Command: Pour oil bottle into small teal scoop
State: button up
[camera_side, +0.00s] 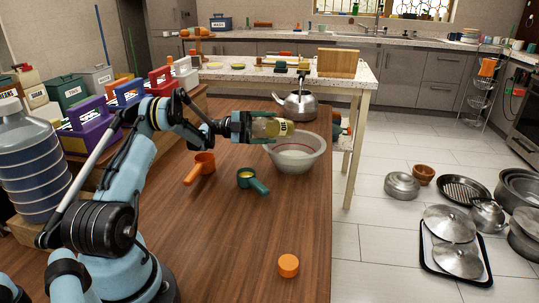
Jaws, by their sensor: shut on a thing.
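The oil bottle (270,128), with yellow contents and a label, is held on its side, nearly horizontal, above the wooden table. My gripper (243,127) is shut around the bottle's left part, which the fingers partly hide. The bottle's right end is over the far-left part of a grey bowl. The small teal scoop (260,186) stands on the table below and nearer the camera, its handle toward the lower right. Yellow shows inside its cup. The bottle and scoop are apart, and I see no stream between them.
A grey bowl (311,160) with pale contents stands right of the teal scoop. An orange scoop (202,164) lies to its left and a metal kettle (298,107) stands behind. An orange cylinder (288,265) stands in front. Bare tabletop (230,235) lies between. The table's right edge is near the bowl.

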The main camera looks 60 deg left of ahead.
jog(key=shift+r, duration=0.15)
jog(key=shift+s+d+f+m+h, duration=0.1)
jog(key=shift+s+m+h, duration=0.15)
jog(key=shift+m, duration=0.25)
jog(key=shift+s+f+m+h, duration=0.1)
jog(key=shift+m+h, duration=0.25)
jog(key=shift+m, duration=0.15)
dwell(1.8)
jog(key=shift+r+m, duration=0.25)
jog(key=shift+m, duration=0.25)
dwell(0.7)
